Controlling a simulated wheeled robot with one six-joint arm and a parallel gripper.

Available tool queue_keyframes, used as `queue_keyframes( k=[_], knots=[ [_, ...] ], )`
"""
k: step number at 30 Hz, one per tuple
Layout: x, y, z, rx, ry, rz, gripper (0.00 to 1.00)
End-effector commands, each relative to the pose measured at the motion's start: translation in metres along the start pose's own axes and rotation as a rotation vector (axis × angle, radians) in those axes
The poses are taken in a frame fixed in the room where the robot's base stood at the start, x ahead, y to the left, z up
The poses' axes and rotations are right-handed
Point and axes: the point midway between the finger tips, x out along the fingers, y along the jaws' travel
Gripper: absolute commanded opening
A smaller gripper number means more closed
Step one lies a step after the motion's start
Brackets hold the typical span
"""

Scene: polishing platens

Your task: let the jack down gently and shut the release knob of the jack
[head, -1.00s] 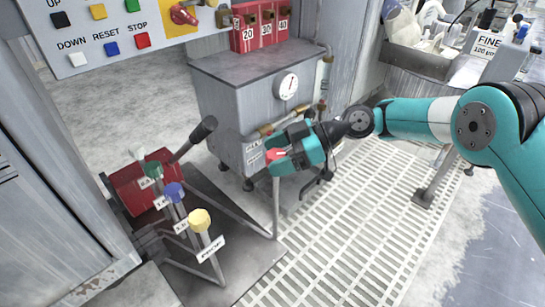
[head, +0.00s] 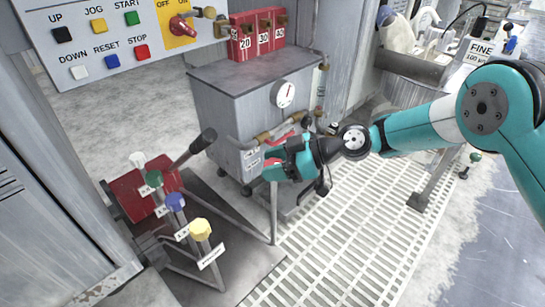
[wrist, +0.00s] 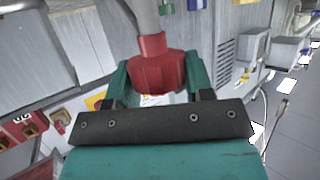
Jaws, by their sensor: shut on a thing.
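My gripper (head: 276,166) is shut on a faceted red knob (wrist: 152,70). In the wrist view the knob sits between the two teal fingers, with a grey shaft (wrist: 145,15) running away from it. In the head view the gripper hides most of the knob, and a thin upright rod (head: 273,215) shows below the jaws. A red unit (head: 143,187) with a black-gripped handle (head: 203,141) stands to the left on a dark plate. It looks like the jack, but I cannot tell whether its load is up or down.
Levers with white (head: 137,159), green (head: 153,178), blue (head: 175,202) and yellow (head: 200,230) knobs stand left of my gripper. A grey cabinet (head: 225,110) with a gauge (head: 285,95) is close behind it. Slatted flooring (head: 340,235) lies open in front. A button panel (head: 110,55) hangs upper left.

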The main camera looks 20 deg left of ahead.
Motion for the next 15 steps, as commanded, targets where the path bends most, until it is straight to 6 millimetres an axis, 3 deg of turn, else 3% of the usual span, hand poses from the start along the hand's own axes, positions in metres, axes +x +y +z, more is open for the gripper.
queue_keyframes(
  k=[15],
  knots=[
    [-0.0028,-0.0012,-0.0035,0.179,-0.004,0.423,0.24]
  ],
)
